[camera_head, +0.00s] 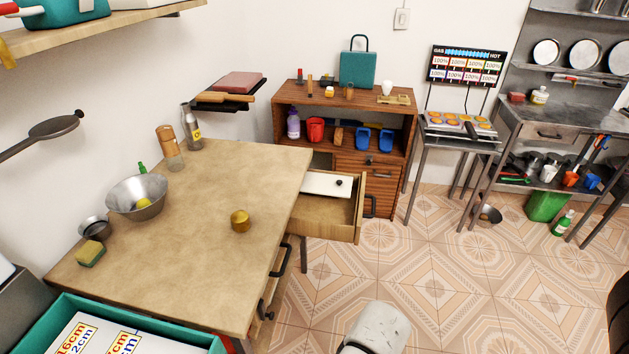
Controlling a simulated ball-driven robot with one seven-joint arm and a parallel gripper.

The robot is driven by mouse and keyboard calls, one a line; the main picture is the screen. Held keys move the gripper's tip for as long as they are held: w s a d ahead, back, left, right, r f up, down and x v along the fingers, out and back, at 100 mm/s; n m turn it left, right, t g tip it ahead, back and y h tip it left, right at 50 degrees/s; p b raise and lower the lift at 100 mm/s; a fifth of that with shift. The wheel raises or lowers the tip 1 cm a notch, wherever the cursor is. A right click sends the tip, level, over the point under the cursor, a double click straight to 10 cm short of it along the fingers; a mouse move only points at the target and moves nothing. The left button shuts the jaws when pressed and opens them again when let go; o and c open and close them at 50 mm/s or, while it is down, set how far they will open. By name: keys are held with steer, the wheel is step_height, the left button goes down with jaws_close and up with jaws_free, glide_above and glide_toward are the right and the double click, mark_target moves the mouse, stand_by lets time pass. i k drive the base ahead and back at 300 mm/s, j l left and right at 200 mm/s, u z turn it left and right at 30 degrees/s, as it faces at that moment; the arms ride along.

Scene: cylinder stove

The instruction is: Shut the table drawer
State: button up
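The wooden table (190,250) stands at left centre. Its drawer (325,222) is pulled out to the right from the table's far right part, so its inside shows. A white flat piece with a small dark knob (327,185) is at the drawer's far side. A dark handle (371,206) is on the drawer's front. Another dark handle (283,260) is on the table's near right side. A white rounded part at the bottom edge looks like my arm. My gripper is not in view.
A metal bowl (137,198), a sponge (90,253) and a small yellow-brown pot (240,221) are on the table. A wooden cabinet (345,130) stands behind the drawer. The tiled floor (430,280) right of the drawer is clear.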

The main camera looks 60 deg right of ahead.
mark_target(329, 218)
steer(key=k+l+z, duration=0.35)
steer(key=l+z, duration=0.15)
steer(key=l, duration=0.15)
steer(key=k+l+z, duration=0.1)
steer(key=l+z, duration=0.15)
steer(key=i+l+u, duration=0.15)
steer(key=l, duration=0.35)
steer(key=l+u, duration=0.15)
steer(key=l, duration=0.4)
